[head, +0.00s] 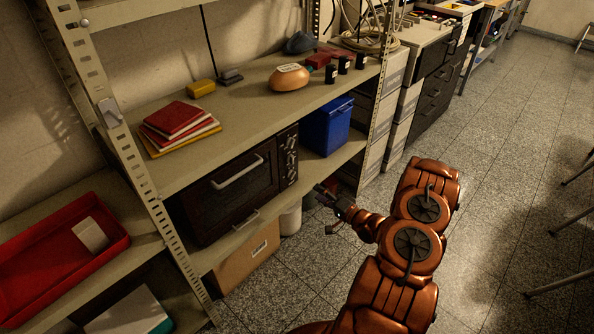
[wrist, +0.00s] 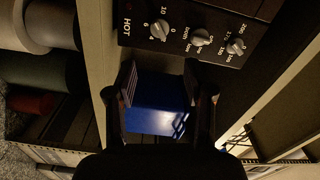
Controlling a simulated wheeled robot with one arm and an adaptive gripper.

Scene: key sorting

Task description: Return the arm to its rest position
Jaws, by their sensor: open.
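My copper-coloured arm reaches out over the floor in the head view. My gripper (head: 333,208) is in front of the shelf unit, below and to the right of the oven. In the wrist view my gripper (wrist: 162,85) has its two dark fingers apart, with nothing seen between them but the blue bin (wrist: 155,121) farther back. The blue bin (head: 328,126) stands on the middle shelf, right of the oven (head: 232,190). The oven's knob panel (wrist: 195,35) fills the top of the wrist view.
The shelf unit's upper board (head: 250,110) holds red and yellow folders (head: 178,125), a brown rounded object (head: 289,77) and small dark items. A cardboard box (head: 247,256) sits below the oven. A red tray (head: 60,245) is at left. The tiled floor (head: 510,140) is open at right.

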